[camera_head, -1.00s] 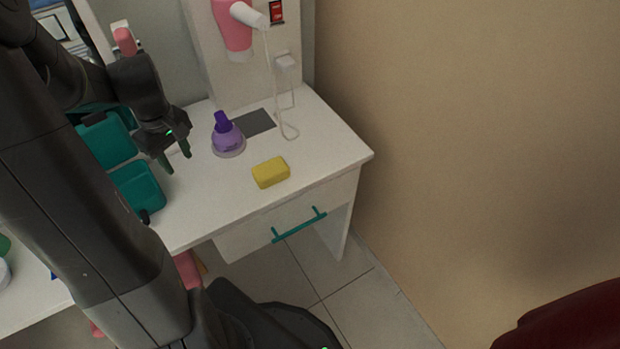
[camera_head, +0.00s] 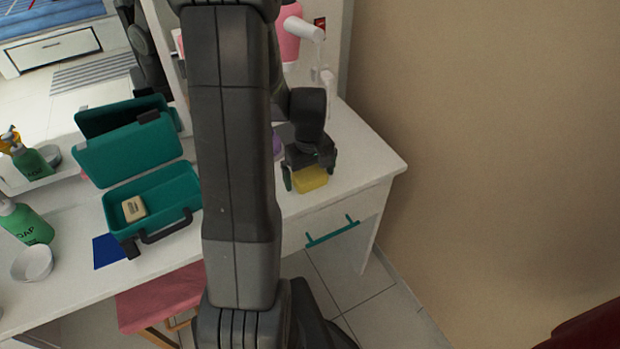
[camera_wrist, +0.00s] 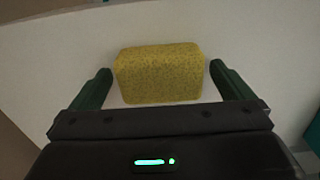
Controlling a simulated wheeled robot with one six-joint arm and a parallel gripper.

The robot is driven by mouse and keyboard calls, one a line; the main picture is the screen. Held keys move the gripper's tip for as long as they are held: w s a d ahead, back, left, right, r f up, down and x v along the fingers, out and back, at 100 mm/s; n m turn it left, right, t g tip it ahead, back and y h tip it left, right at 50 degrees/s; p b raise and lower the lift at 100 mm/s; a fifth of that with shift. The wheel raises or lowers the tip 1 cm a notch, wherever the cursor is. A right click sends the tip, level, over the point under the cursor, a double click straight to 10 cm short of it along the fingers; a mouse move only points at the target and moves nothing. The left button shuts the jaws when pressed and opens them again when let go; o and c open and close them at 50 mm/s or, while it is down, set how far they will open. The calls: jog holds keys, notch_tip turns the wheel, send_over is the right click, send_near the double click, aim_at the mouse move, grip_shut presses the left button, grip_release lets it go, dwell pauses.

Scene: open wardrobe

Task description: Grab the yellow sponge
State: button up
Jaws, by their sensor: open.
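The yellow sponge (camera_head: 312,180) lies on the white tabletop near its front edge, above the drawer, in the head view. My gripper (camera_head: 309,185) is right over it, with its dark green fingers on the left and right of the sponge. In the wrist view the sponge (camera_wrist: 159,73) lies between the two fingertips of my gripper (camera_wrist: 160,80), with a small gap on each side. The gripper is open and holds nothing. In the head view the gripper body hides the sponge's far part.
An open teal case (camera_head: 190,186) with a beige block inside stands left on the table (camera_head: 375,163). A purple item (camera_head: 277,145) is partly hidden behind my arm. A pink hair dryer (camera_head: 290,43) hangs at the back.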

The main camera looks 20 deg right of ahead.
jog(key=c, duration=1)
jog(key=shift+r, duration=0.2)
